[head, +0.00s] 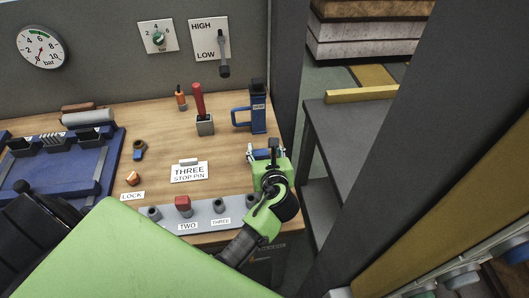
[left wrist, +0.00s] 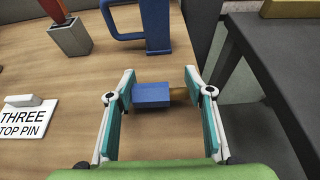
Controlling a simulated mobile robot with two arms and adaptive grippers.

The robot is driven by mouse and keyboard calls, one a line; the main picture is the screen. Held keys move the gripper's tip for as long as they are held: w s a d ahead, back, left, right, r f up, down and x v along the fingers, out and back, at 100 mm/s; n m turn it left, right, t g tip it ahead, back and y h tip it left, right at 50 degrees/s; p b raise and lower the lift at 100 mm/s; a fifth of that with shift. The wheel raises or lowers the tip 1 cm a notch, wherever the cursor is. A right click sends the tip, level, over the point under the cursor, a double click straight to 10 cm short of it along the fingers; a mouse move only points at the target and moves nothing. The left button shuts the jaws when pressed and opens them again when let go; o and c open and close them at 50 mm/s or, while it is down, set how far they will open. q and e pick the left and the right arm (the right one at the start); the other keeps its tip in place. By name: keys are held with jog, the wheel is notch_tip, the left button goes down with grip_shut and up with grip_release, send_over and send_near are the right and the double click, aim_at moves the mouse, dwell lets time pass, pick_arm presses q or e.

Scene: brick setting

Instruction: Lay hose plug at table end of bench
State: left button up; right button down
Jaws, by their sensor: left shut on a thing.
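The hose plug (left wrist: 152,94) is a short blue block with a brass-coloured end, seen in the left wrist view between the two fingers. My left gripper (head: 266,156) is shut on it, over the bench top (head: 225,160) near its right end; it also shows in the left wrist view (left wrist: 160,88). In the head view the gripper mostly hides the plug. Whether the plug touches the bench top, I cannot tell. My right gripper is not in view.
A blue clamp-like holder (head: 258,112) stands just behind my gripper. A grey block with a red handle (head: 204,122) and the THREE STOP PIN sign (head: 189,172) are to the left. A dark table (head: 350,120) stands beyond the bench's right end.

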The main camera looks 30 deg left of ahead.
pick_arm(q)
jog(key=shift+f, duration=0.75)
jog(key=o, duration=1.2)
jog(key=shift+f, duration=0.15)
jog(key=shift+o, duration=0.2)
jog(key=v, duration=1.2)
jog(key=shift+b, duration=0.3)
